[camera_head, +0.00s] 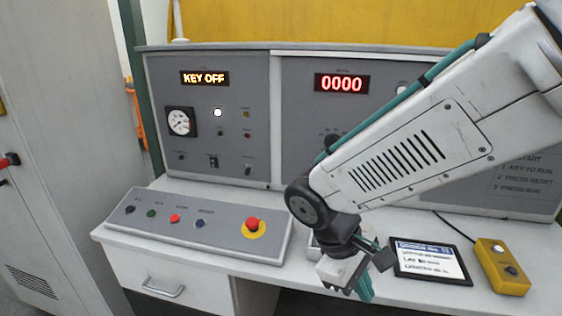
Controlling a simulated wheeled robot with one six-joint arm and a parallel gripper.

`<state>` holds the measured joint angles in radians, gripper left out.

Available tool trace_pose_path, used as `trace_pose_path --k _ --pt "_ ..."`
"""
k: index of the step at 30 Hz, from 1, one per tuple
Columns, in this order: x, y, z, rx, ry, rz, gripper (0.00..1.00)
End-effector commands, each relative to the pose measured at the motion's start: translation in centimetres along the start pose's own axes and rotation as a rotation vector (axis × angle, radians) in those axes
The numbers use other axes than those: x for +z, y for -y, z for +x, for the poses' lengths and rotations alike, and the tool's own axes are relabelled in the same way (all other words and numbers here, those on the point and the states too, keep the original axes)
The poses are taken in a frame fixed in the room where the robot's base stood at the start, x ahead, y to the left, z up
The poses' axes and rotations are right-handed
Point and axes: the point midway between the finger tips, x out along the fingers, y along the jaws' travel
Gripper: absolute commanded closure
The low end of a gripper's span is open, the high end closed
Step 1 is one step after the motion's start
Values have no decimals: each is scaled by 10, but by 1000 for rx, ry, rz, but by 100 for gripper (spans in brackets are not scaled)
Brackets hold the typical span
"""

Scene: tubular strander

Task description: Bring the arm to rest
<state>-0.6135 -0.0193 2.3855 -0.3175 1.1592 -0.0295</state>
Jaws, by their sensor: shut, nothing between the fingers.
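My arm reaches in from the upper right, across the right half of the control panel, and bends down at the wrist. My gripper (350,286) hangs over the front of the white desk, between the sloped button console and a dark tablet. It is shut and holds nothing. The fingertips are small in this view and partly hidden by the wrist. The gripper appears apart from the things around it, though I cannot tell its exact height over the desk.
The button console (140,225) with a red emergency stop (252,225) lies left of my gripper. The tablet (430,262) and a yellow button box (502,265) lie right. Behind stands the grey panel (235,130), its displays reading KEY OFF and 0000. A grey cabinet (75,120) stands at left.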

Motion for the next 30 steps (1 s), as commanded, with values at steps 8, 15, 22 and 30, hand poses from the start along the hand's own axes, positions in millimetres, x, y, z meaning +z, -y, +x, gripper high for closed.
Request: trace_pose_path --k 8,15,22,30 --pt "93 -12 -20 -251 -149 402 100" --pt "149 -17 -31 -346 -318 677 100" --pt "179 -31 -37 -322 -406 826 100" --pt "181 -33 -36 -323 -405 838 100"
